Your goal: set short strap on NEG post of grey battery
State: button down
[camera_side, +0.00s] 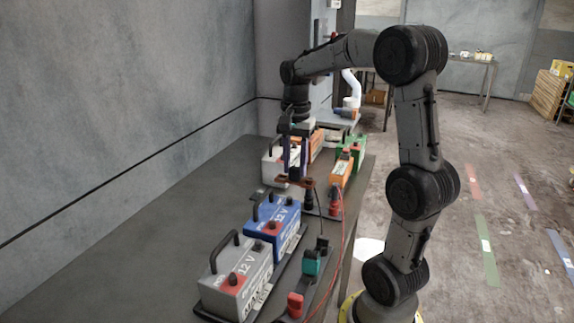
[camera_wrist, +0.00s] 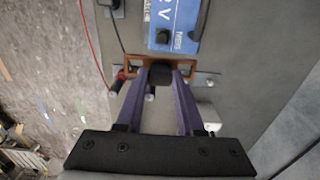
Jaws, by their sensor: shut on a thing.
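My gripper (camera_side: 294,170) is shut on a copper-brown strap (camera_side: 282,183) by its black middle block, in the air beyond the blue battery (camera_side: 272,222). In the wrist view my gripper (camera_wrist: 160,75) has its purple fingers on that block, with the strap (camera_wrist: 132,66) crosswise at the fingertips, close to the blue battery (camera_wrist: 174,22) in the picture. The grey battery (camera_side: 235,279) stands nearest the side camera, with a black handle, a red-marked post in front and a dark post (camera_side: 258,246) behind. Another light grey battery (camera_side: 272,168) stands behind the gripper, partly hidden.
Orange (camera_side: 341,168) and green (camera_side: 358,146) batteries stand at the far end of the table (camera_side: 150,215). A teal-handled tool (camera_side: 311,262) and a red one (camera_side: 296,302) stand right of the grey battery. A thin red cable runs along the table's right side. The table's left is clear.

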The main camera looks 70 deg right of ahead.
aim_at(297, 169)
jog(key=shift+s+a+r, duration=0.2)
jog(key=shift+s+r, duration=0.05)
jog(key=shift+r, duration=1.9)
jog(key=shift+f+n, duration=0.1)
jog(key=shift+n, duration=0.8)
jog(key=shift+s+a+f+n, duration=0.1)
jog(key=shift+a+f+n, duration=0.05)
jog(key=shift+n, duration=0.65)
jog(key=a+n, duration=1.4)
jog(key=a, duration=0.2)
jog(key=shift+w+a+f+n, duration=0.15)
jog(key=shift+w+f+n, duration=0.15)
jog(key=shift+w+f, duration=0.1)
